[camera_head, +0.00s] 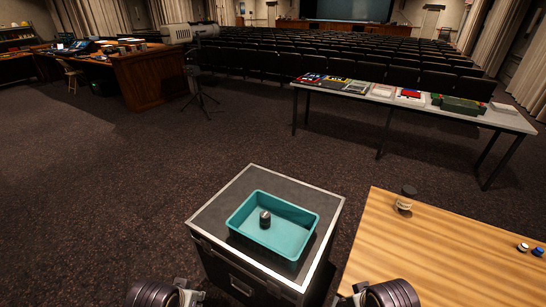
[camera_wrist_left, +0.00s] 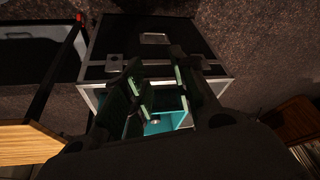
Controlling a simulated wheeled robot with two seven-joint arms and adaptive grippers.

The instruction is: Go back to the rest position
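My left gripper (camera_wrist_left: 160,78) shows in the left wrist view with its two dark fingers spread apart and nothing between them. In the head view only my left wrist (camera_head: 165,294) shows at the bottom edge, left of the case. My right wrist (camera_head: 380,294) shows at the bottom edge, right of the case; its fingers are cut off or hidden. A teal bin (camera_head: 240,222) sits on a black flight case (camera_head: 213,209). One small dark knob with a light band (camera_head: 265,219) is inside the bin. The bin also shows beyond my fingers in the wrist view (camera_wrist_left: 178,119).
A long table (camera_head: 385,98) with boxes stands farther back. Carpet left of the case is clear.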

